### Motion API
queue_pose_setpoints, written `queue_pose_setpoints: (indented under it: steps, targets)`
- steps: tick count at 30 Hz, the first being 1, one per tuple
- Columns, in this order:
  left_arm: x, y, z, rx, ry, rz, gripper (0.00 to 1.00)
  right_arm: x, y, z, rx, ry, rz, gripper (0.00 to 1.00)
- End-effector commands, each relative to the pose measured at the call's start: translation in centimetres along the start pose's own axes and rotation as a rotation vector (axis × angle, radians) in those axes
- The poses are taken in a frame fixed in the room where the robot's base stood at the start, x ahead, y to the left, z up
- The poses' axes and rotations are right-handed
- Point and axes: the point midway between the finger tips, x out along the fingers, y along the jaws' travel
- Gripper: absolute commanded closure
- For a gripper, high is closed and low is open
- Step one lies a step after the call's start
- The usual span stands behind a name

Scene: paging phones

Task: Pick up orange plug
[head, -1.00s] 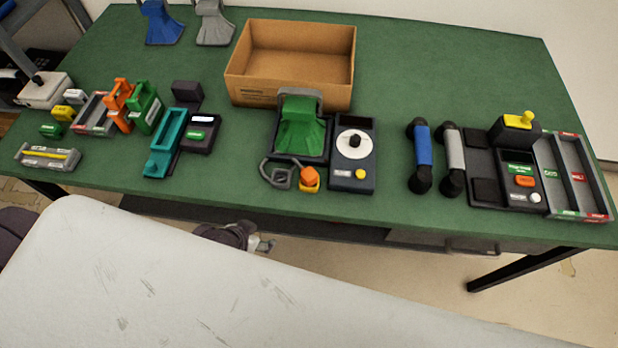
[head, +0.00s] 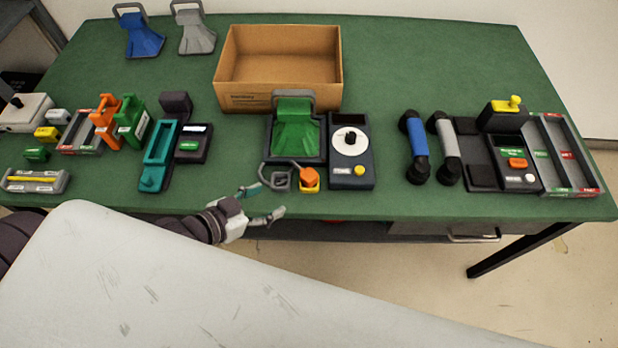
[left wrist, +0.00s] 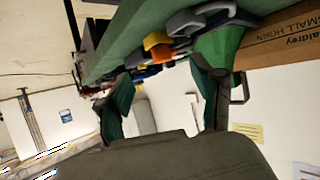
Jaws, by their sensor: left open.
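The orange plug (head: 309,178) sits at the front of the green table, in front of the green horn and left of the dial box. It has a yellow part under it and a grey loop beside it. In the left wrist view the orange plug (left wrist: 156,41) shows beyond the fingers, near the table edge. My left gripper (head: 265,203) is open and empty at the table's front edge, a little left of and nearer than the plug, apart from it. Its fingers also show in the left wrist view (left wrist: 165,92). My right gripper is not in view.
The green horn (head: 296,133) stands behind the plug, and the dial box (head: 351,150) is right of it. A cardboard box (head: 232,97) is farther back. A teal holder (head: 158,160) lies to the left. Blue (head: 417,150) and grey handsets lie right, with bare table between.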

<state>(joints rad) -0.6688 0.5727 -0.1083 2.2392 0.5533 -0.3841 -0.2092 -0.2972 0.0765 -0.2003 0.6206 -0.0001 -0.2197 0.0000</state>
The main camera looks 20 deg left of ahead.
Motion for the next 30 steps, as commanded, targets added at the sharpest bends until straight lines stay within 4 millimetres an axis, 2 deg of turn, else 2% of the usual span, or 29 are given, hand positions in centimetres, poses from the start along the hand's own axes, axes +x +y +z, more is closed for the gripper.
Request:
queue_pose_setpoints:
  steps: [4,7,18,26,30]
  targets:
    - [-0.4,-0.6,-1.3,0.005,0.084,0.004,0.33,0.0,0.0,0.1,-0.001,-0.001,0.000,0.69]
    - [0.4,-0.8,-1.7,0.002,0.100,0.002,0.33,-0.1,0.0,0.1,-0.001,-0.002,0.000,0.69]
    - [7.0,-0.7,-2.4,0.002,0.099,0.002,0.33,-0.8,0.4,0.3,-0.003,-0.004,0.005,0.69]
    - [9.0,-0.4,-2.6,0.002,0.097,0.003,0.33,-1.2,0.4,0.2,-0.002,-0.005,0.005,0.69]
    - [11.2,0.2,-2.9,0.000,0.097,0.004,0.33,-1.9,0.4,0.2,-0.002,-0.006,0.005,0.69]
